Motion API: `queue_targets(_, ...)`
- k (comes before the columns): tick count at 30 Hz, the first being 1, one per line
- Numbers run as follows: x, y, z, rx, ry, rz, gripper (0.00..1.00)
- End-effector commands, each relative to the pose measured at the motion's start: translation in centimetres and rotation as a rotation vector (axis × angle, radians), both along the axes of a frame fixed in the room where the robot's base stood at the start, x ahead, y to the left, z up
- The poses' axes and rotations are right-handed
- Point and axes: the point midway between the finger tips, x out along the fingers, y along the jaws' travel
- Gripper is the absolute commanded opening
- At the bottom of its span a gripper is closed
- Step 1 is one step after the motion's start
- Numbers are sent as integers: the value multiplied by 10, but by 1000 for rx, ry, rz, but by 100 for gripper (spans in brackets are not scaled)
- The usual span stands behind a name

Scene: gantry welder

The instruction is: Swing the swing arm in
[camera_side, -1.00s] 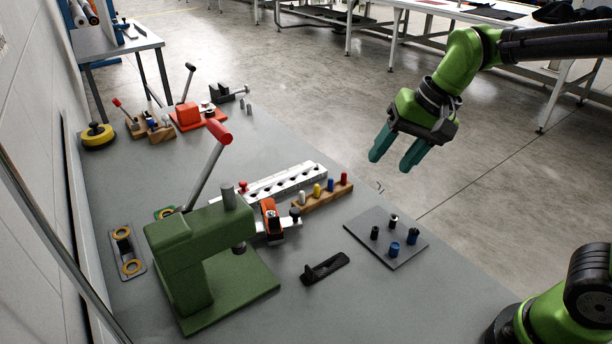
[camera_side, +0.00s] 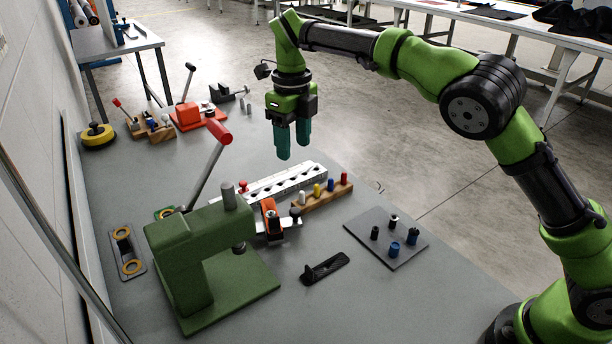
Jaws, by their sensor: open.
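My gripper (camera_side: 293,150) hangs in the air with its two teal fingers pointing down, above and behind the white slotted rail (camera_side: 285,183). It is open and holds nothing. A green C-shaped press (camera_side: 180,245) stands at the front left of the grey table. A grey lever with a red handle (camera_side: 218,131) slants up behind it. An orange and grey piece (camera_side: 270,214) sits beside the press, at the near end of the rail. A low black piece with a raised tab (camera_side: 325,267) lies in front. I cannot tell which part is the swing arm.
A wooden block with coloured pegs (camera_side: 322,193) stands beside the rail. A grey plate with several cylinders (camera_side: 387,238) lies to the right. A red toggle clamp (camera_side: 190,118), a black vise (camera_side: 225,92) and a yellow disc (camera_side: 97,136) stand at the back. The right front tabletop is clear.

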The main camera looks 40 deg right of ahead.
Motion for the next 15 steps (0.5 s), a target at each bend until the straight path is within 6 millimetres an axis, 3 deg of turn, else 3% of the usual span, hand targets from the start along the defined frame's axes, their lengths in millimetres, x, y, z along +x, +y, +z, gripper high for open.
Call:
queue_targets(5, -1, 0, -19, 0, 3, -6, 55)
queue_targets(15, -1, 0, -93, -1, 4, -5, 55)
